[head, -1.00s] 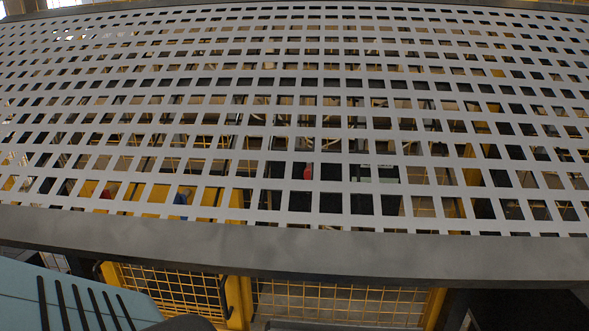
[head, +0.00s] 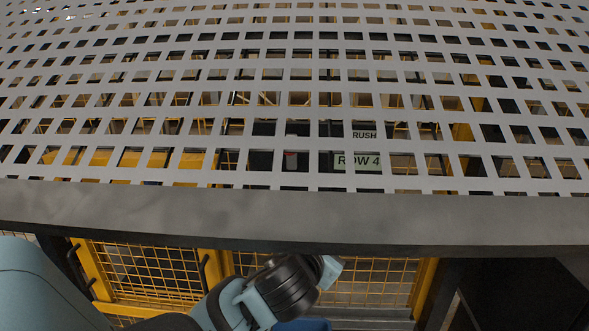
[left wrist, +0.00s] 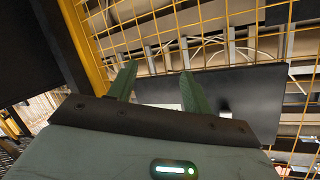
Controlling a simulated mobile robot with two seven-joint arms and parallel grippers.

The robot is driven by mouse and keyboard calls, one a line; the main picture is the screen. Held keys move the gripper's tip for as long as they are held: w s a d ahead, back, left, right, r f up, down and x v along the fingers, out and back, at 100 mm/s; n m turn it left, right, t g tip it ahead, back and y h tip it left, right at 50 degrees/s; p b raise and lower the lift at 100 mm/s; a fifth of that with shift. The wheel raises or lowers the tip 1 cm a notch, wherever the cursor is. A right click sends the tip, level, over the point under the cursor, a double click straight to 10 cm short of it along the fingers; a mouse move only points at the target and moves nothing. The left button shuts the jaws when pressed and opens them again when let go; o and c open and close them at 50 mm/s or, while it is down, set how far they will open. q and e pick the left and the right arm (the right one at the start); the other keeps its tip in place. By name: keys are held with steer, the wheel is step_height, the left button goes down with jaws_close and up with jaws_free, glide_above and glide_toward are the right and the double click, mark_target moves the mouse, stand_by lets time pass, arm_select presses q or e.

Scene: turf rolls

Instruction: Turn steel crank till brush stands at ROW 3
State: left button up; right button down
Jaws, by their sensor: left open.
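My left gripper (left wrist: 155,82) shows in the left wrist view with its two green fingers apart and nothing between them. Behind the fingers are a dark flat panel (left wrist: 240,98) and yellow mesh. In the head view my left arm comes in from the lower left, its dark wrist joint below the front edge of the grey perforated panel. Through the panel's holes a sign reading ROW 4 (head: 358,161) is partly visible, with a label showing RUSH (head: 364,135) above it. I cannot make out the steel crank or the brush. My right gripper is not in view.
The grey perforated panel (head: 300,216) fills most of the head view and blocks what lies behind it. Below its front edge stands a yellow-framed mesh fence (head: 150,272).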

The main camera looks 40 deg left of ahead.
arm_select(q)
steer(key=s+a+r+n+y+b, duration=0.1)
steer(key=s+a+r+n+y, duration=0.15)
steer(key=r, duration=0.65)
steer(key=s+a+r+n+y, duration=0.2)
steer(key=a+r+n+y, duration=0.15)
steer(key=r, duration=0.55)
steer(key=shift+x, duration=4.05)
steer(key=shift+w+d, duration=0.1)
steer(key=shift+d, duration=0.05)
steer(key=shift+c, duration=0.4)
jaws_close()
